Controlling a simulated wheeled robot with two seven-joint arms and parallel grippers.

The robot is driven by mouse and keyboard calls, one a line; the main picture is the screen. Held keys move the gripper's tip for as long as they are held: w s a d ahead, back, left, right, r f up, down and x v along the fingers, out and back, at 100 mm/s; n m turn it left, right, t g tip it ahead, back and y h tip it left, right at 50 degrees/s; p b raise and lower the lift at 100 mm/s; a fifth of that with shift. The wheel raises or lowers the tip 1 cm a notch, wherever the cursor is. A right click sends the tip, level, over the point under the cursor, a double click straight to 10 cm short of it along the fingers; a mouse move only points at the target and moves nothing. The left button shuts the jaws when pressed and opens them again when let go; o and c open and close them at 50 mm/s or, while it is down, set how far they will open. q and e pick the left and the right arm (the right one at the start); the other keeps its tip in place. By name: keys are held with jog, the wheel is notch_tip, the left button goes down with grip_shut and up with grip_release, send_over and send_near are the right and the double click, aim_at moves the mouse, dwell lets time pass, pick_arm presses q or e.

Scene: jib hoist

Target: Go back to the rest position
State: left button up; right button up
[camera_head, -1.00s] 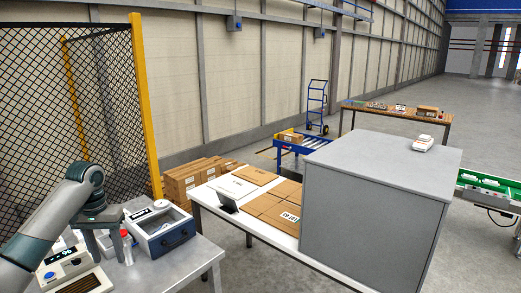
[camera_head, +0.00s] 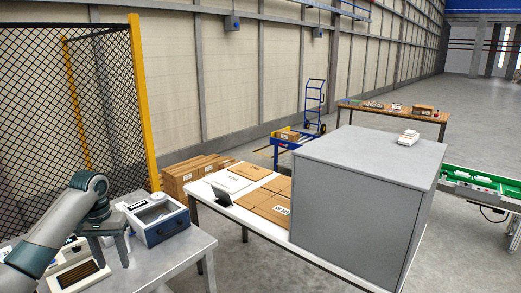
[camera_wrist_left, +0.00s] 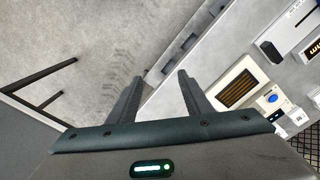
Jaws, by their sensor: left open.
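My left gripper (camera_head: 107,254) hangs over the left part of the grey metal bench in the head view, its fingers pointing down. In the left wrist view its two fingers (camera_wrist_left: 158,100) are spread apart with nothing between them; bare floor and the bench edge show beyond. A device with a dark slotted panel (camera_head: 78,274) lies beside the fingers and also shows in the left wrist view (camera_wrist_left: 237,88). My right gripper is not in view.
A white table with flat cartons (camera_head: 265,205) and a large grey cabinet (camera_head: 360,200) stand to the right. A mesh fence (camera_head: 100,110) rises behind the bench.

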pick_arm(q)
notch_tip(320, 180, down, 27)
jog(key=d+b, duration=0.3)
jog(key=s+d+f+b, duration=0.1)
jog(key=s+f, duration=0.3)
jog(key=f, duration=0.5)
jog(key=s+f+t+b, duration=0.1)
jog(key=s+f, duration=0.4)
jog(key=f, duration=0.3)
jog(key=s+d+f+b, duration=0.1)
jog(key=s+f, duration=0.3)
jog(key=f, duration=0.5)
jog(key=s+d+f+m+b, duration=0.2)
jog(key=s+d+f+b, duration=0.15)
jog(key=s+f, duration=1.65)
jog(key=s+d+f, duration=0.2)
jog(key=s+f, duration=0.1)
jog(key=s, duration=0.7)
jog(key=s+d+f+m+b, duration=0.1)
jog(key=s+d+f, duration=0.1)
jog(key=s, duration=0.8)
jog(key=s+d+f+b, duration=0.1)
jog(key=s+d+f, duration=0.2)
jog(key=s, duration=0.7)
jog(key=shift+d+f+m, duration=0.3)
jog(key=shift+d+f, duration=0.05)
jog(key=shift+d, duration=0.05)
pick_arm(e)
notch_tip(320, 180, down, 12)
